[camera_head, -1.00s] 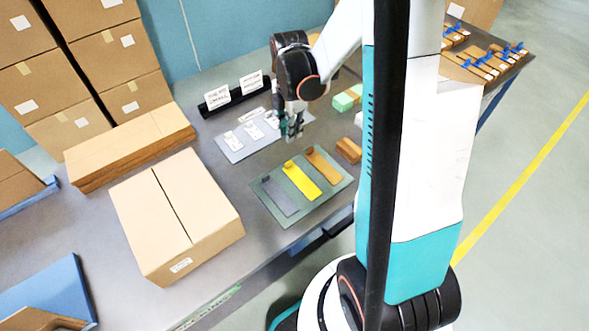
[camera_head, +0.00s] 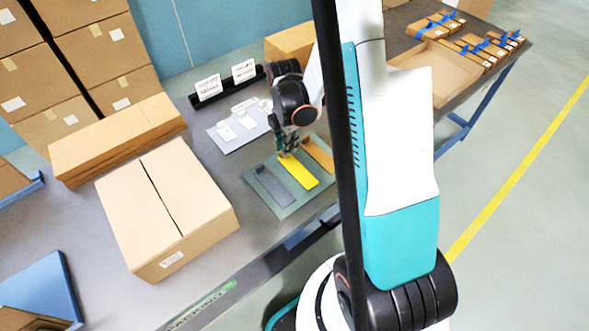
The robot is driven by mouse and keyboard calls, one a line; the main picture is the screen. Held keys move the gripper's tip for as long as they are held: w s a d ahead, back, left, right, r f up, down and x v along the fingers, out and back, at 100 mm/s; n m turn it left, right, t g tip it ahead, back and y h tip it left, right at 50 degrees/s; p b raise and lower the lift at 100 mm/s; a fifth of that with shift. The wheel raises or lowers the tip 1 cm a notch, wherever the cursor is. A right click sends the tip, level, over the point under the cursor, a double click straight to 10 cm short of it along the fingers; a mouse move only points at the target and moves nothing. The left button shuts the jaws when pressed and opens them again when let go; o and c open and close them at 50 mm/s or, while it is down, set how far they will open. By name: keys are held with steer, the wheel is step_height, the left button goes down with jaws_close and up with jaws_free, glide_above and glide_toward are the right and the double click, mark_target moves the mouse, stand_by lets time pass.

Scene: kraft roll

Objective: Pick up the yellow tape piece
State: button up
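The yellow tape piece (camera_head: 300,173) is a flat strip lying on a green mat (camera_head: 286,213), between a grey strip (camera_head: 274,186) on its left and an orange strip (camera_head: 319,154) on its right. My gripper (camera_head: 286,152) points down at the far end of the yellow piece, with its fingertips at or just above that end. The fingers are small and dark and overlap the strip's end, so I cannot tell whether they touch it or how far apart they are.
A large closed carton (camera_head: 166,210) stands left of the mat. A grey board (camera_head: 240,127) with white tags lies behind it, and a black holder with white signs (camera_head: 208,87) stands farther back. An open shallow box (camera_head: 438,72) is at the right.

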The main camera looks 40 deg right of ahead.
steer(key=shift+f, duration=0.95)
jaws_close()
steer(key=shift+r, duration=0.1)
step_height(320, 180, up, 20)
steer(key=p, duration=0.6)
steer(key=shift+p, duration=0.3)
steer(key=shift+d, duration=0.1)
